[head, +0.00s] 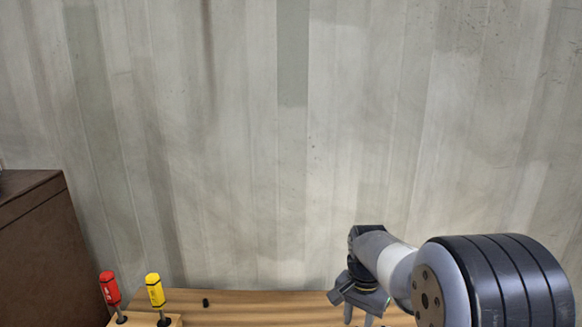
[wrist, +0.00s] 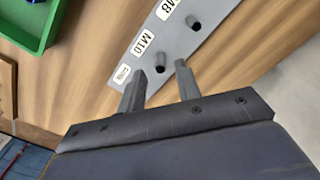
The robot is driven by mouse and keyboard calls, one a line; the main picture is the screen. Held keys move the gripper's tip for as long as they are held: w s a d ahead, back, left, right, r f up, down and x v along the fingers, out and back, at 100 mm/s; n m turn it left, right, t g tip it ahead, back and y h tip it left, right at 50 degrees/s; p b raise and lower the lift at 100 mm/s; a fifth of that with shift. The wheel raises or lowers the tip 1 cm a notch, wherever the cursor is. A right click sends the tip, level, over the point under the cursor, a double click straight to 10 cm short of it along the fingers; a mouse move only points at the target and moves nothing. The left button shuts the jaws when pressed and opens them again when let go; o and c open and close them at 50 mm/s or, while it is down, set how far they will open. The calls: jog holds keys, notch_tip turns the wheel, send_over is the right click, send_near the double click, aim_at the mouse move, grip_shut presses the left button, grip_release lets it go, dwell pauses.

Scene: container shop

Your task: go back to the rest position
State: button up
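My gripper (head: 358,316) hangs low at the right of the head view, over the wooden bench (head: 250,308). In the wrist view my gripper's two fingers (wrist: 162,82) stand apart with nothing between them. In the head view the plate is not visible.
A red-handled tool (head: 109,289) and a yellow-handled tool (head: 155,290) stand in a wooden holder (head: 174,321). A small black piece (head: 206,302) is on the bench. A brown cabinet (head: 40,250) is at left. The wrist view shows a green tray (wrist: 48,40).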

jog(key=r, duration=0.4)
jog(key=shift+w+a+r, duration=0.2)
jog(key=shift+w+r, duration=0.1)
jog(key=shift+r, duration=0.3)
